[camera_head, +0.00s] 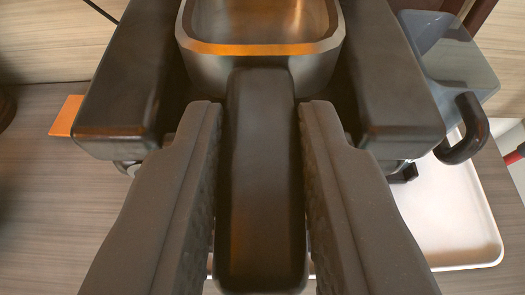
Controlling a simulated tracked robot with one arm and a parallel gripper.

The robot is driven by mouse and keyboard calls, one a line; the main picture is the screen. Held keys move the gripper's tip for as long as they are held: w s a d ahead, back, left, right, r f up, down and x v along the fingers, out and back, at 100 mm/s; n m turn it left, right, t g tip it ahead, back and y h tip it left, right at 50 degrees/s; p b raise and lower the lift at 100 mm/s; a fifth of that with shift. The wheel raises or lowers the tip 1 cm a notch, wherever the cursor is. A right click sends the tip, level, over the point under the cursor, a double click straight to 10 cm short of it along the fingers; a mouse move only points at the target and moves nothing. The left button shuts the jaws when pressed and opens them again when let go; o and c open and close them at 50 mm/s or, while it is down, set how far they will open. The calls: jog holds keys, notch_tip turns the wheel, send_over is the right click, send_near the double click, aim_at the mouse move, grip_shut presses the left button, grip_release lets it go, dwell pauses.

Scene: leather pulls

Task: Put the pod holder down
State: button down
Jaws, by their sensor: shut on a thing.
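The pod holder has a thick dark handle (262,180) that runs from the bottom middle of the view up to a metal cup with a shiny, orange-tinted rim (260,48). My gripper (260,112) has one finger on each side of the handle and is shut on it. The cup lies beyond the fingertips, at the top middle, and its far side is cut off by the frame. The underside of the holder is hidden, so I cannot tell whether it touches anything below.
Two dark blocks, left (122,85) and right (398,85), flank the holder closely. A grey translucent container (450,62) with a dark curved handle is at the upper right. A white tray (450,225) lies below it. Bare wood-look surface (50,210) shows at left.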

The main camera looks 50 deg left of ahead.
jog(key=shift+f, duration=0.45)
jog(key=c, duration=1.3)
grip_release()
jog(key=shift+o, duration=0.2)
jog(key=shift+r, duration=0.55)
jog(key=shift+s+d+r, duration=0.15)
jog(key=shift+d+r, duration=0.05)
jog(key=shift+r, duration=0.05)
jog(key=v, duration=1.1)
jog(key=shift+s+d, duration=0.2)
jog(key=shift+r, duration=0.1)
